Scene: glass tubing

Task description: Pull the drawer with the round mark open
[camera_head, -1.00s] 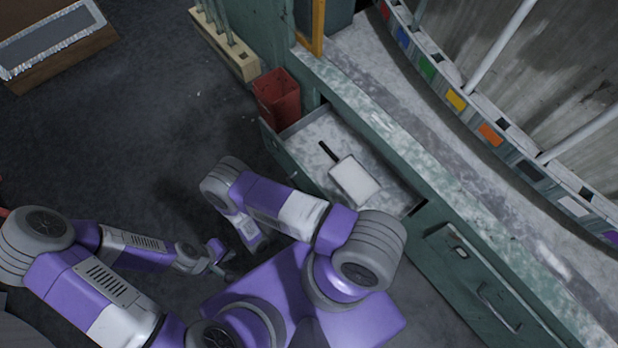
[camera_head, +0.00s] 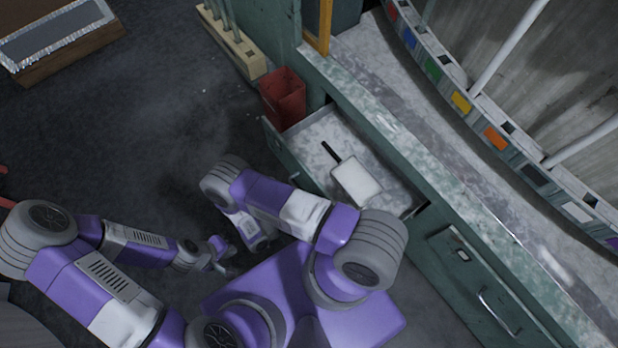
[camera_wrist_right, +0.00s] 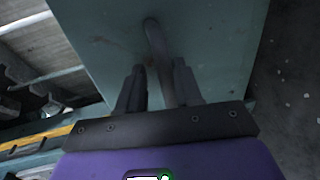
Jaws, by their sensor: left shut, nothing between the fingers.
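A green drawer (camera_head: 284,152) stands pulled out of the cabinet in the head view, its inside showing. My right arm covers part of its front, and I cannot make out a round mark on it. In the right wrist view, a bar handle (camera_wrist_right: 155,40) stands on a green front (camera_wrist_right: 215,45). My right gripper (camera_wrist_right: 158,82) has one finger on each side of this handle, close against it. My right gripper's fingers are hidden in the head view. My left gripper (camera_head: 224,264) is shut and empty, over the floor left of my body.
A white paddle with a dark handle (camera_head: 357,182) lies in the open drawer. A red bin (camera_head: 283,97) stands beside it. Another drawer (camera_head: 470,275), closed, is at the lower right.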

